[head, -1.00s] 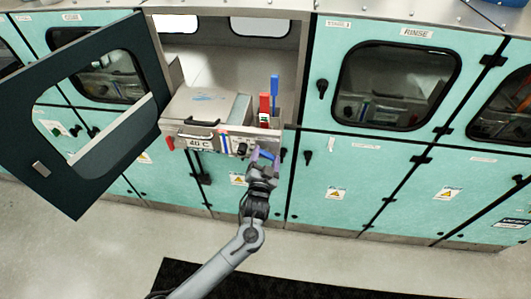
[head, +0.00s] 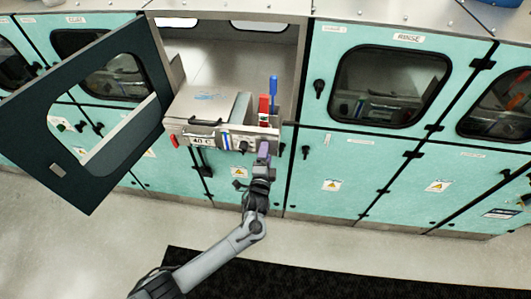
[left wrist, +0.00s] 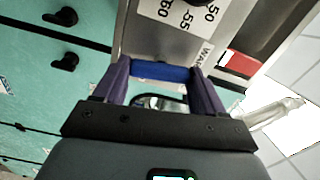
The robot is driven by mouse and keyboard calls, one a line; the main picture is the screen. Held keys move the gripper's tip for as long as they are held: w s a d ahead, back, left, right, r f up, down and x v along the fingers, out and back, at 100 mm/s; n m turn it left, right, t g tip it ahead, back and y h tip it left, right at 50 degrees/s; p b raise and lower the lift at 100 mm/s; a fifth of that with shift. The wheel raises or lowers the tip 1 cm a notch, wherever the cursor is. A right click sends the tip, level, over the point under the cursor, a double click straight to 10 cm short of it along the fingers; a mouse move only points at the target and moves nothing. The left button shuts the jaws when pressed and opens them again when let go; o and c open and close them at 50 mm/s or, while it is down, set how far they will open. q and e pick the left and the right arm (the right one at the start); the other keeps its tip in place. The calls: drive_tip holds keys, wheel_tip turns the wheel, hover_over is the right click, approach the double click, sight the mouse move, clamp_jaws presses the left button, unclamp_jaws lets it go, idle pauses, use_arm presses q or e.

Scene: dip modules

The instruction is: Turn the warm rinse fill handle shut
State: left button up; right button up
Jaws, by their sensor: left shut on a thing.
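My left gripper (head: 264,150) is at the front of the 40 C unit (head: 216,140) in the open cabinet bay. In the left wrist view my left gripper (left wrist: 162,76) has its two purple fingers shut on the ends of a blue handle (left wrist: 160,72). This handle lies crosswise between the fingers, beside a label (left wrist: 202,54) that starts with "WAR" and is partly hidden. In the head view the gripper hides the held handle. My right gripper is not in view.
A red upright lever (head: 264,104) and a blue upright lever (head: 274,86) stand just behind the gripper. A dark windowed door (head: 92,130) hangs open at the left. A black dial (left wrist: 180,5) is close above the held handle.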

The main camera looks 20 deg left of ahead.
use_arm(q)
drive_tip(key=shift+m+p, duration=0.3)
drive_tip(key=shift+m, duration=0.5)
drive_tip(key=o, duration=1)
drive_tip(key=shift+o, duration=0.2)
drive_tip(key=shift+s, duration=0.1)
drive_tip(key=v, duration=1)
drive_tip(key=shift+s, duration=0.3)
